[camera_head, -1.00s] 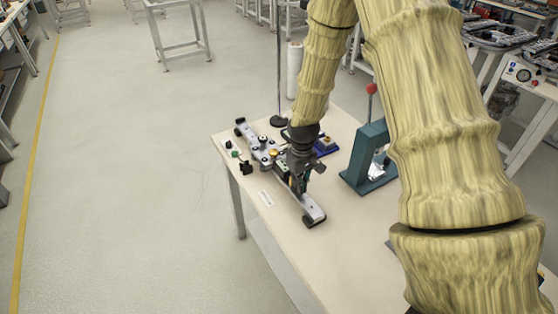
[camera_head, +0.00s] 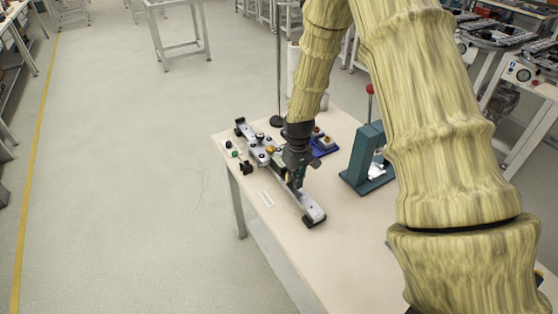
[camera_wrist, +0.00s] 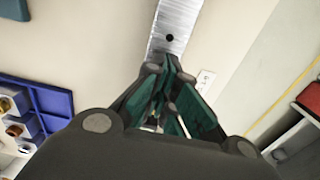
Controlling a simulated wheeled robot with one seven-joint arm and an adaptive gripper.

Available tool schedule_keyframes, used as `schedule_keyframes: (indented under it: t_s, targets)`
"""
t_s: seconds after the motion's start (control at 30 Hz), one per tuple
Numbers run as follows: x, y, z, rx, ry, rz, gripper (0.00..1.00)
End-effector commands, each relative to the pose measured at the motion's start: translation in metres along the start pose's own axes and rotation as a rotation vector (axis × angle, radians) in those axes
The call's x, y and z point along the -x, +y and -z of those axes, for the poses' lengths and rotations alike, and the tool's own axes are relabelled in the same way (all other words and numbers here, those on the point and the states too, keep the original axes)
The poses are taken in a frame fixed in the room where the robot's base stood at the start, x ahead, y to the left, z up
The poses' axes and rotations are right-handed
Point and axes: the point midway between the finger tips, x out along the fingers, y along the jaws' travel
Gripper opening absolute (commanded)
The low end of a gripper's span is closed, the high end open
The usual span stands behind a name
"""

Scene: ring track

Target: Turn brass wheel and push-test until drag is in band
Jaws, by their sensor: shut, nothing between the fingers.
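The ring track is a long silver rail fixture (camera_head: 312,211) lying diagonally on the bench, with black end feet. A small brass-yellow wheel (camera_head: 271,149) shows on its upper part, left of my gripper. My gripper (camera_head: 297,184) points down over the middle of the rail, and its fingers look closed with nothing between them. Whether the tips touch the fixture cannot be told. In the wrist view my gripper (camera_wrist: 160,112) covers the centre, and the bare rail (camera_wrist: 174,35) extends beyond it. The brass wheel is not visible there.
A blue tray (camera_wrist: 60,101) with brass-coloured parts lies beside the fixture. A teal press (camera_head: 365,165) with a red knob stands to the right. Small black and green pieces (camera_head: 236,154) and a white label (camera_head: 265,198) lie at the bench's left edge. The front of the bench is clear.

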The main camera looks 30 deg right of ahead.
Motion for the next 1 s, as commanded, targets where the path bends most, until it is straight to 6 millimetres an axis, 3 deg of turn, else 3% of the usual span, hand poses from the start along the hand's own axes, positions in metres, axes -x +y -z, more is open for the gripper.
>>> schedule_keyframes:
  t_s: [1.0]
  targets:
    - [0.0,0.0,0.023,0.0,0.0,0.0,0.0]
